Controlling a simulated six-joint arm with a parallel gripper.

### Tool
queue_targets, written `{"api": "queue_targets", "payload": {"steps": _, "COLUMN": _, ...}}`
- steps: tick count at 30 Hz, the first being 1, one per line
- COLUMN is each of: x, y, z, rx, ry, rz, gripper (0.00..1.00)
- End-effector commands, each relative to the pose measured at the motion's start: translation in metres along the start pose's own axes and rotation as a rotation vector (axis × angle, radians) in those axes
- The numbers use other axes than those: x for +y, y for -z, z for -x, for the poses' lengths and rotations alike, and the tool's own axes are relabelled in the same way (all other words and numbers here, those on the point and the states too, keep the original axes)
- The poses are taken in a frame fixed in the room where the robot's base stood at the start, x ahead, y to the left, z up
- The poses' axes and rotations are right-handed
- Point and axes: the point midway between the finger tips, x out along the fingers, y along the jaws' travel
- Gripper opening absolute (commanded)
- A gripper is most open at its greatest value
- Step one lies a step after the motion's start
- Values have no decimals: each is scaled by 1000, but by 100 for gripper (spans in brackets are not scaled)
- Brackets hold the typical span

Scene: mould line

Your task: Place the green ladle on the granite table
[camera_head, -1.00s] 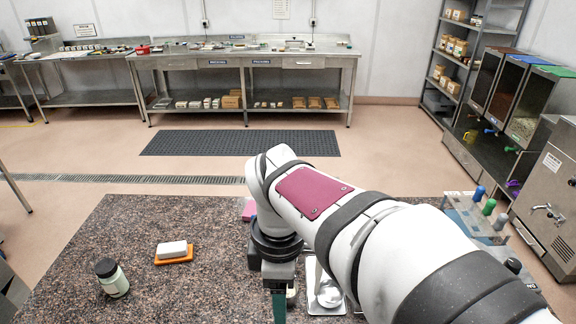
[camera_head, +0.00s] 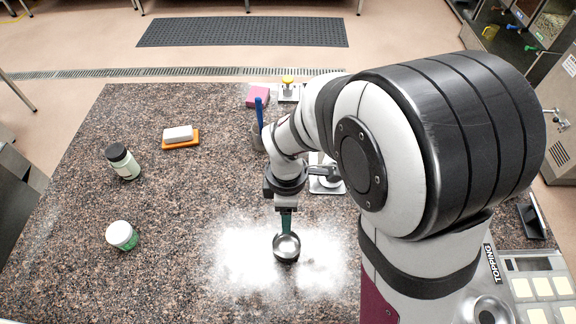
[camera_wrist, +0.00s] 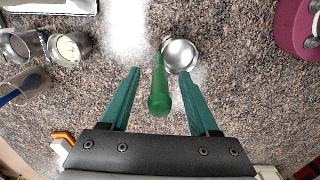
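In the head view my gripper (camera_head: 287,226) is just above the bowl and hides most of the handle. I cannot tell for sure whether the bowl touches the table.
A pink block (camera_head: 257,97) and a container with a blue-handled tool (camera_head: 259,112) are at the back. The table front-left is clear.

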Motion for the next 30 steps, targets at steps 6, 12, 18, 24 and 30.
{"api": "queue_targets", "payload": {"steps": 6, "x": 0, "y": 0, "z": 0, "rx": 0, "ry": 0, "rz": 0, "gripper": 20}}
{"api": "queue_targets", "payload": {"steps": 12, "x": 0, "y": 0, "z": 0, "rx": 0, "ry": 0, "rz": 0, "gripper": 0}}
{"api": "queue_targets", "payload": {"steps": 18, "x": 0, "y": 0, "z": 1, "rx": 0, "ry": 0, "rz": 0, "gripper": 0}}
{"api": "queue_targets", "payload": {"steps": 24, "x": 0, "y": 0, "z": 1, "rx": 0, "ry": 0, "rz": 0, "gripper": 0}}
{"api": "queue_targets", "payload": {"steps": 30, "x": 0, "y": 0, "z": 1, "rx": 0, "ry": 0, "rz": 0, "gripper": 0}}
